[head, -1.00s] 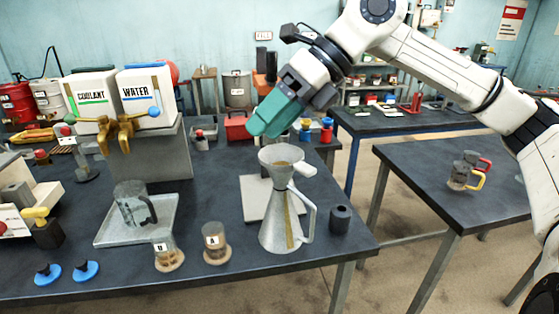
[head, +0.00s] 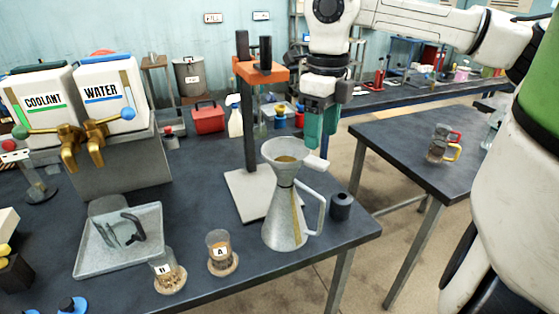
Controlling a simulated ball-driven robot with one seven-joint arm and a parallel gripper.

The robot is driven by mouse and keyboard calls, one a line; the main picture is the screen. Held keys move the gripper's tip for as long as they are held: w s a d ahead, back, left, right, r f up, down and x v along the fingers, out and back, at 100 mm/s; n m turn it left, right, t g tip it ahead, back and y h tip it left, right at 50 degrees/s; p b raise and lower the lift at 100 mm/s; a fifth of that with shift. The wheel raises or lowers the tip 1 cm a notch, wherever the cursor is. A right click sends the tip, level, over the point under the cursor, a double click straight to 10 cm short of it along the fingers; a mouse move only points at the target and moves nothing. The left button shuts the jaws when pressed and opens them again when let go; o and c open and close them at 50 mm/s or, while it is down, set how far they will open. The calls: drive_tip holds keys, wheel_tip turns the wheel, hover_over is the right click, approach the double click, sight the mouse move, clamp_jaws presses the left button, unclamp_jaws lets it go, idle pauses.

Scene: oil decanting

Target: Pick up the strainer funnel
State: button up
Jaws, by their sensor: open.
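The strainer funnel (head: 284,153) is a pale cone with brownish mesh inside and a small tab (head: 316,162) on its right side. It sits upright in the mouth of a grey conical metal jug (head: 283,222) with a looped handle on its right. My gripper (head: 321,145) has teal fingers and points straight down. Its fingertips are just above the funnel's tab, to the right of the funnel's rim. The fingers are open, with nothing held between them. I cannot tell whether a fingertip touches the tab.
An orange-topped press stand (head: 247,130) is close behind the funnel. A dark cylinder (head: 341,207) stands right of the jug, near the table's edge. Beakers marked A (head: 220,254) and another letter (head: 168,275) stand in front left. A grey tray (head: 90,263) holds a clear, dark-handled vessel.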

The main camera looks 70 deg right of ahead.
sight(318, 161)
wheel_tip(318, 161, down, 3)
drive_tip(key=shift+w, duration=0.15)
drive_tip(key=shift+a+f+p, duration=0.15)
drive_tip(key=shift+f+p, duration=1)
drive_tip(key=shift+f, duration=1.55)
drive_tip(key=c, duration=1)
